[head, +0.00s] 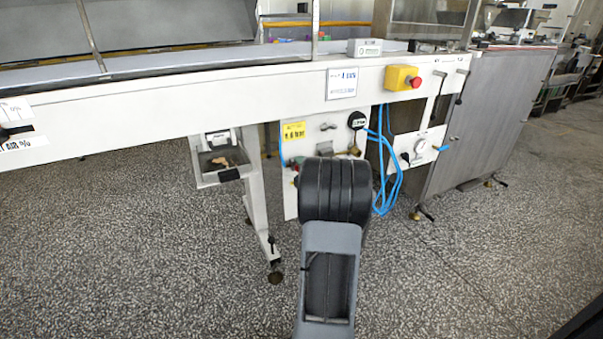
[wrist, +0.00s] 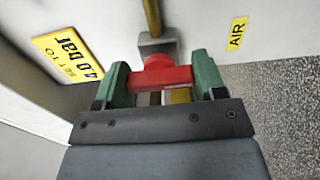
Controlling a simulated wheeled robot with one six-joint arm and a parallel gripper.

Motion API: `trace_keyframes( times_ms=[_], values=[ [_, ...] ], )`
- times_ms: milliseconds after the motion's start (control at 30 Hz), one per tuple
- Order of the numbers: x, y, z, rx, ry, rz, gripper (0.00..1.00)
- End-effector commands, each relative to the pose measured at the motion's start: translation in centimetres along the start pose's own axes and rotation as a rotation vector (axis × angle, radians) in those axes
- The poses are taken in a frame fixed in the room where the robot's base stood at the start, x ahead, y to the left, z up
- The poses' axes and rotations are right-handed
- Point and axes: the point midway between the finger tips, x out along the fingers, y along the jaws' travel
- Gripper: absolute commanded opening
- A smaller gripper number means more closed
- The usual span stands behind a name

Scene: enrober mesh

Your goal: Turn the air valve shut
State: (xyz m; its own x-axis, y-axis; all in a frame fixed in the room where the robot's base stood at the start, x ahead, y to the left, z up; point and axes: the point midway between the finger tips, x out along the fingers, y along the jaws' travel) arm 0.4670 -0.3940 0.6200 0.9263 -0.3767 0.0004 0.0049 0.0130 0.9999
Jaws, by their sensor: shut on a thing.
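In the wrist view, the air valve has a red handle (wrist: 162,76) on a grey body (wrist: 157,46), with a yellow pipe (wrist: 152,16) running up from it. The red handle lies crosswise to the pipe in the picture. My gripper (wrist: 163,80) has green fingers on both sides of the handle and is shut on it. In the head view, my dark arm covers most of the valve and gripper in front of the white panel (head: 290,205).
A yellow "4.0 bar" label (wrist: 70,57) and an "AIR" label (wrist: 237,33) flank the valve. A tray (head: 208,178) hangs left; speckled floor is open in front.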

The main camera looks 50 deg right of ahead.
Motion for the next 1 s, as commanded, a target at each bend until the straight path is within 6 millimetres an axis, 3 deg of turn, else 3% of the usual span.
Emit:
trace_keyframes(
  times_ms=[267,300,567,867,1000],
  values=[
    [0.0,-0.1,0.0,-0.003,0.001,-0.002,0.40],
    [0.0,-0.1,0.0,-0.003,0.001,-0.002,0.65],
    [0.0,0.0,0.0,-0.002,0.000,-0.001,0.89],
    [-0.3,0.1,0.0,-0.001,0.000,0.000,0.89],
    [-2.0,0.2,0.1,-0.001,-0.002,-0.002,0.89]
  ],
)
